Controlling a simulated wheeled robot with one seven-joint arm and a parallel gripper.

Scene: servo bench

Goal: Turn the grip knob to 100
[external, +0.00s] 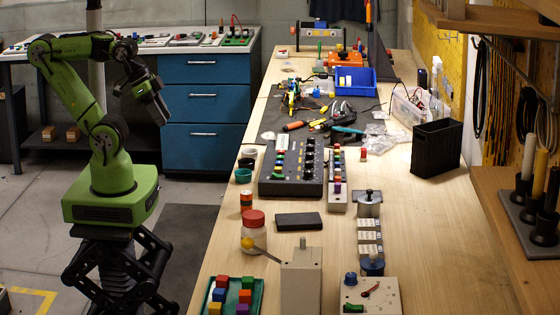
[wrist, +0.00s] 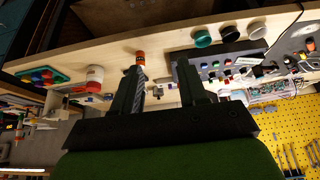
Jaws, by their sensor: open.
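No label reading grip is legible, so I cannot tell which knob is the grip knob. A black control panel (external: 268,188) with colored buttons and several dark knobs (external: 309,168) lies mid-bench; it also shows in the wrist view (wrist: 182,57), upper right. A beige box (external: 385,303) at the front right carries a blue knob (external: 351,278), a dial with a red pointer and a green switch. My gripper (external: 161,116) hangs over the floor left of the bench, apart from everything. In the wrist view my gripper (wrist: 159,75) has its fingers apart with nothing held.
A red-lidded jar (external: 254,236), a beige box with a yellow-ended lever (external: 301,285) and a green tray (external: 257,300) of colored blocks stand on the near bench. A black bin (external: 436,148) and a blue bin (external: 356,80) stand farther back. Bare wood lies along the right.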

